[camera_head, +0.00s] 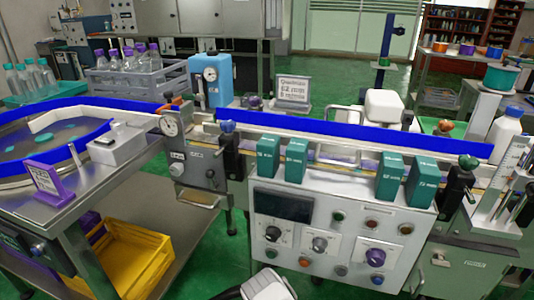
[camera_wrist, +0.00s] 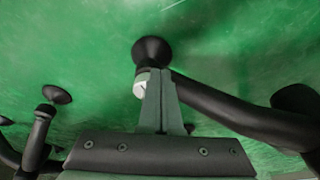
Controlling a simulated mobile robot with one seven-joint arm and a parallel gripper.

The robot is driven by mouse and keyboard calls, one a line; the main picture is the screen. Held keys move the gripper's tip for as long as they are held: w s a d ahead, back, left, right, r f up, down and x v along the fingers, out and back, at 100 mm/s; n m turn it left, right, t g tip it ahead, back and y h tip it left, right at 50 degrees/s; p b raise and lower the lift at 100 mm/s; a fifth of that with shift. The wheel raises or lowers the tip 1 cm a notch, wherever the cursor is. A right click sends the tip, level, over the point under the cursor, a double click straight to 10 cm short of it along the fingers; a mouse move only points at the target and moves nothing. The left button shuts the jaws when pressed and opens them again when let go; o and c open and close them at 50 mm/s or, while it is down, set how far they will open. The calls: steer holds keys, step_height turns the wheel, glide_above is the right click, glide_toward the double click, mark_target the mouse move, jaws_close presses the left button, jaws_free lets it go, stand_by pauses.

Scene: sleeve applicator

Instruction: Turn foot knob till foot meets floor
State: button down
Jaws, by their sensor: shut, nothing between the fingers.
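In the wrist view, a black round foot (camera_wrist: 152,50) with a flared pad shows against the green floor, just beyond my fingertips. I cannot tell whether it touches the floor. A small whitish piece (camera_wrist: 140,88), perhaps the foot knob, is below the foot and partly hidden by my fingers. My gripper (camera_wrist: 161,73) is shut and empty, its fingertips close beside that piece; contact is unclear. In the head view I cannot make out this foot or my fingertips.
A thick black tube (camera_wrist: 235,115) runs right from near the foot. Another black foot (camera_wrist: 57,94) stands on the left. In the head view, the control panel (camera_head: 320,240) fills the front, and a yellow crate (camera_head: 140,258) sits under the left table. Green floor lies around.

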steer(key=p+v, duration=0.2)
steer(key=v, duration=0.1)
steer(key=d+p+v, duration=0.1)
steer(key=v, duration=0.1)
steer(key=shift+w+a+r+p, duration=0.1)
steer(key=shift+w+r+p, duration=0.2)
steer(key=shift+w+r, duration=0.05)
step_height(320, 180, down, 6)
steer(key=s+d+b, duration=0.2)
steer(key=b, duration=0.2)
stand_by(0.6)
steer(key=shift+d, duration=0.15)
steer(key=shift+w+d, duration=0.1)
steer(key=shift+w, duration=0.15)
stand_by(0.5)
